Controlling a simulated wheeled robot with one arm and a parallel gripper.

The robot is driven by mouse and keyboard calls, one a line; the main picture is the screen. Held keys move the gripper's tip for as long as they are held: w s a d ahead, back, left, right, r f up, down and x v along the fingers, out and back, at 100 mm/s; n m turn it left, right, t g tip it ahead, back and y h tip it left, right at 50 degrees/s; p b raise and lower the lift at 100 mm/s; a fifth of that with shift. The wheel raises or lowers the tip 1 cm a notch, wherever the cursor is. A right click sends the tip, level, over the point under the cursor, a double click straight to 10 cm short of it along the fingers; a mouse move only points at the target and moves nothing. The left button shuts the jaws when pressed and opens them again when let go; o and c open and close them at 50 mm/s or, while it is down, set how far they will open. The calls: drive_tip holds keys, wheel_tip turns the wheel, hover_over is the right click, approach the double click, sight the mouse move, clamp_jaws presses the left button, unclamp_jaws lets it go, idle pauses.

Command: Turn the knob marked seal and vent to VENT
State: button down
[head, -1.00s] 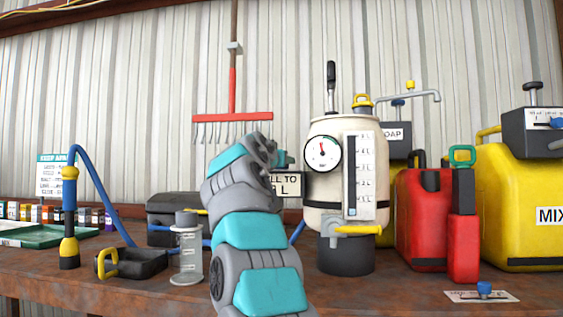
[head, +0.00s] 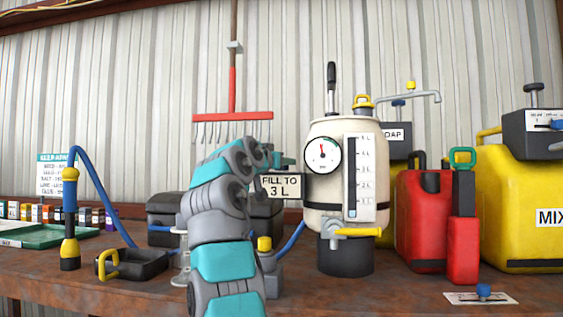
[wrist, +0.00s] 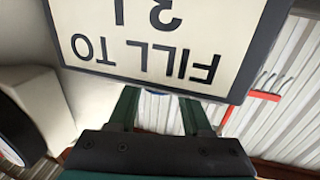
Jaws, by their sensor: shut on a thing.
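My gripper (wrist: 160,115) reaches the upper edge of the "FILL TO 3 L" sign (wrist: 160,45), which shows upside down in the wrist view. Its fingers stand apart, with their tips hidden behind the sign. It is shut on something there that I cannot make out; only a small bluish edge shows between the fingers. In the head view my gripper (head: 283,163) is just above the sign (head: 283,187), left of the cream tank. A blue knob (head: 484,290) sits on a white label plate at the bench's front edge, apart from my gripper. Its lettering is too small to read.
The cream tank (head: 325,206) has a gauge and a yellow tap. A red can (head: 420,225) and a yellow jug (head: 530,185) with another blue knob (head: 557,124) stand to the right. A black tray (head: 150,264) lies left. The bench front between tank and label plate is clear.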

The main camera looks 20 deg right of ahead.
drive_tip(key=shift+r+m+g+h+p, duration=0.25)
drive_tip(key=shift+m+g+h+p, duration=0.8)
drive_tip(key=shift+p, duration=0.85)
drive_tip(key=shift+f+m+g+h+p, duration=0.15)
drive_tip(key=shift+m+g+h+p, duration=0.1)
drive_tip(key=shift+m+g+p, duration=0.5)
drive_tip(key=shift+c, duration=1.7)
unclamp_jaws()
drive_tip(key=shift+f, duration=0.1)
drive_tip(key=b+v, duration=0.1)
drive_tip(key=v, duration=0.6)
drive_tip(key=shift+a+b, duration=0.4)
